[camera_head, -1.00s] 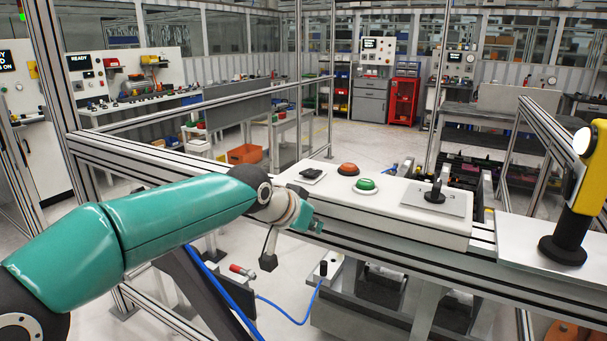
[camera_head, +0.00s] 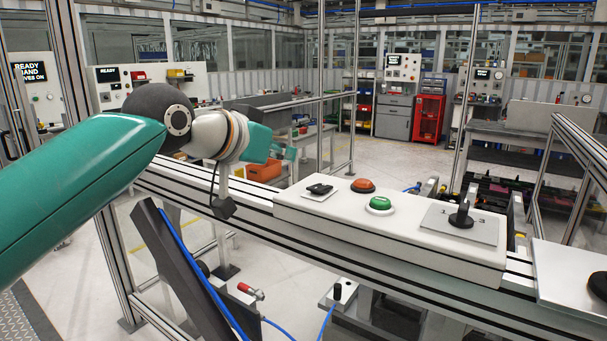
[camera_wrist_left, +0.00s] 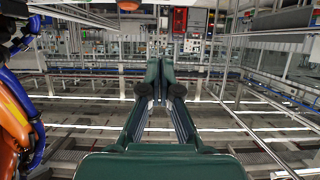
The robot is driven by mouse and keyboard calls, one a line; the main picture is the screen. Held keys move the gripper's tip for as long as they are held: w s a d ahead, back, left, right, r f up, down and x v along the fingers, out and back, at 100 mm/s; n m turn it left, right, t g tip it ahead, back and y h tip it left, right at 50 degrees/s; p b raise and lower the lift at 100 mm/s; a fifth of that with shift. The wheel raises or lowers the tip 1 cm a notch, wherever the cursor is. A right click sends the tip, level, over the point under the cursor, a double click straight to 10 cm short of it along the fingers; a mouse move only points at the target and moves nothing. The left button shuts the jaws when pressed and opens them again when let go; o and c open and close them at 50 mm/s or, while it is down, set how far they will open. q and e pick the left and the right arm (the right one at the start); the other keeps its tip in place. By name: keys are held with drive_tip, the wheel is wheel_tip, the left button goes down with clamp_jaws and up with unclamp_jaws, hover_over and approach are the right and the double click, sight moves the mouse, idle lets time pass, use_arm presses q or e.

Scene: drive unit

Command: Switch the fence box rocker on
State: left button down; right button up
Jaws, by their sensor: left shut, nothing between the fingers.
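The fence box (camera_head: 400,232) is a long white box on the aluminium rail. Its black rocker (camera_head: 320,189) sits on a small light plate at the box's left end. Which way the rocker is tipped is too small to tell. My left gripper (camera_head: 291,153) is shut and empty, up and to the left of the rocker in the head view and apart from it. In the left wrist view its two green fingers (camera_wrist_left: 160,64) come together at the tips; I cannot make out the rocker there. My right gripper is not in view.
On the same box are an orange-red button (camera_head: 363,185), a green button (camera_head: 380,204) and a black rotary switch (camera_head: 462,214). Fence posts (camera_head: 355,90) rise behind. A red-handled clamp (camera_head: 251,291) and blue hose lie below the rail.

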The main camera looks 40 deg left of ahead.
use_arm(q)
drive_tip(key=p, duration=0.2)
hover_over(320, 188)
drive_tip(key=s, duration=0.2)
drive_tip(key=f, duration=0.4)
drive_tip(key=shift+s+a, duration=0.2)
drive_tip(key=shift+a, duration=0.05)
wheel_tip(320, 188, down, 2)
drive_tip(key=shift+s+f+b, duration=0.1)
drive_tip(key=shift+f+b, duration=0.1)
drive_tip(key=shift+b, duration=0.3)
drive_tip(key=shift+s+f, duration=0.25)
drive_tip(key=shift+f, duration=0.3)
drive_tip(key=shift+w+f, duration=0.1)
drive_tip(key=shift+f, duration=0.1)
